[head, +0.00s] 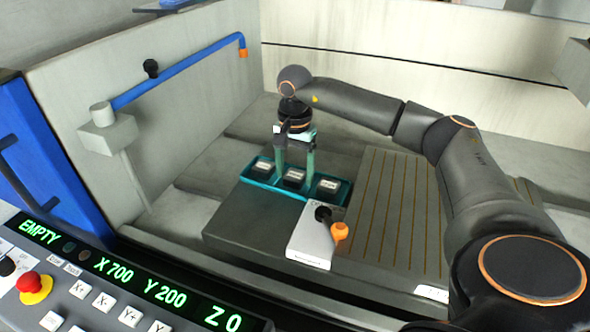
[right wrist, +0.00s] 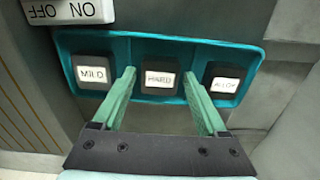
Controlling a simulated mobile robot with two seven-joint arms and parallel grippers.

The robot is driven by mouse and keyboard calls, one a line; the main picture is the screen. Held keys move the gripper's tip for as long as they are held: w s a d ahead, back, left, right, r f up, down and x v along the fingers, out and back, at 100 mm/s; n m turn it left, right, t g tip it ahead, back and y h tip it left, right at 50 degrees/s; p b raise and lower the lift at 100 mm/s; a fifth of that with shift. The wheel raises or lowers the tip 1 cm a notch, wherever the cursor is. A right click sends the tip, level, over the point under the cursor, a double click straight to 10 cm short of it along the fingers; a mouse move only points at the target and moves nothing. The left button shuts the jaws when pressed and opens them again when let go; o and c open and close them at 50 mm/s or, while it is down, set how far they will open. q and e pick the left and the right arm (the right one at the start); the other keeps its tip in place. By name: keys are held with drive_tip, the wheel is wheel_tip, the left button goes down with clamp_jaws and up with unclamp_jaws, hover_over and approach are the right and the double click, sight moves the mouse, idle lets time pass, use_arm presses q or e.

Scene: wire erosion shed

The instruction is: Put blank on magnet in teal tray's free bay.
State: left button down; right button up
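The teal tray (head: 258,183) lies on a dark block and holds three dark blanks with white labels. In the right wrist view, the tray (right wrist: 250,52) shows a blank marked MILD (right wrist: 93,73) at left, a middle blank (right wrist: 161,79) with a blurred label, and one marked ALLOY (right wrist: 223,85) at right. No empty bay shows. My right gripper (head: 295,170) points down at the tray; its green fingers (right wrist: 159,78) are open, one on either side of the middle blank. I cannot tell whether they touch it. No blank shows on the striped magnet plate (head: 398,210). My left gripper is out of view.
A white switch box (head: 312,240) with a black knob and orange-tipped lever stands in front of the tray; ON and OFF show in the wrist view. A control panel (head: 130,285) reading EMPTY fills the lower left. A blue pipe (head: 180,68) runs along the left wall.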

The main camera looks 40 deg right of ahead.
sight(295, 175)
drive_tip(key=shift+o, duration=0.7)
wheel_tip(295, 175, up, 12)
drive_tip(key=p, duration=0.1)
drive_tip(key=shift+r, duration=0.2)
